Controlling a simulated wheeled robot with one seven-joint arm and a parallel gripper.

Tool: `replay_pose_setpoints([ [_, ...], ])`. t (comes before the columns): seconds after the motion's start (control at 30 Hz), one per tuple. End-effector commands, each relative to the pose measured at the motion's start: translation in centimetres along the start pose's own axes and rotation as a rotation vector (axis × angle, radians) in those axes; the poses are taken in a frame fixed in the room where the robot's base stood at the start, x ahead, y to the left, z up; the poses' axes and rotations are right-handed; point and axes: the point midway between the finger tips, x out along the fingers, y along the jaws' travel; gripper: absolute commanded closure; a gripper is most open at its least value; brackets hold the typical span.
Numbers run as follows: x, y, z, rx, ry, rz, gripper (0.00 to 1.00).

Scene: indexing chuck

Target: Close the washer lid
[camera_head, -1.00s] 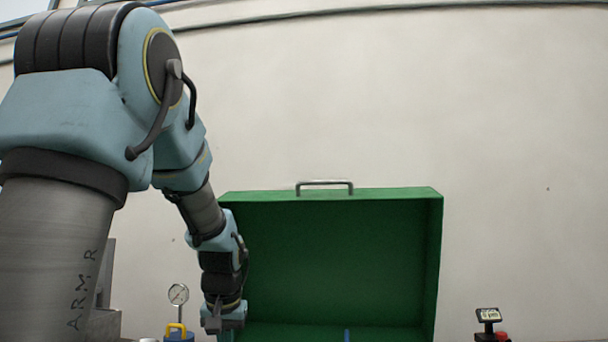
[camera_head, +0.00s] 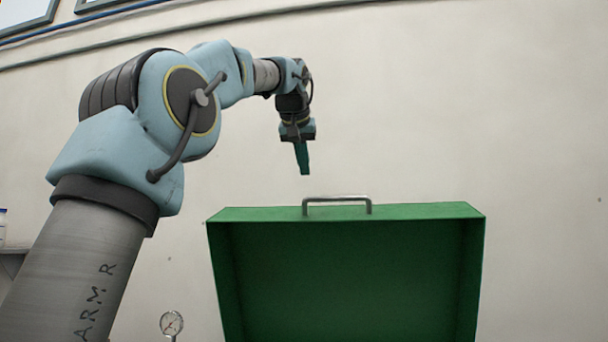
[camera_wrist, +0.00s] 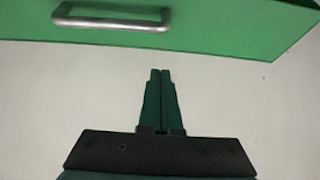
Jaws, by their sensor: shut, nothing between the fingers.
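The washer lid (camera_head: 345,285) is a green box-like cover standing raised, its hollow inner side facing the head camera. A grey metal bar handle (camera_head: 337,199) sits on its top edge. My gripper (camera_head: 306,172) is above the handle and a little to its left in the head view, pointing down, apart from the lid. In the wrist view my gripper's two green fingers (camera_wrist: 160,72) are together with nothing between them. The handle (camera_wrist: 110,20) and part of the lid (camera_wrist: 225,25) lie beyond the fingertips there. The washer body is out of view.
A pale wall (camera_head: 540,120) stands behind the lid. A round gauge (camera_head: 171,323) shows at the lower left of the lid. The space around my gripper above the lid looks free.

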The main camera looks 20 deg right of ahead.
Motion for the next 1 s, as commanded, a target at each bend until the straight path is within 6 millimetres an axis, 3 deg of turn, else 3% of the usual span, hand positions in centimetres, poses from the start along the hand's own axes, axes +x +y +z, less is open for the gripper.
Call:
replay_pose_setpoints([
  [0.4, 8.5, -0.1, 0.0, 0.001, -0.005, -0.001, 1.00],
  [0.7, 6.3, -0.1, 2.6, -0.001, -0.001, -0.001, 1.00],
  [1.0, 6.0, -0.1, 3.2, 0.000, -0.001, 0.000, 1.00],
])
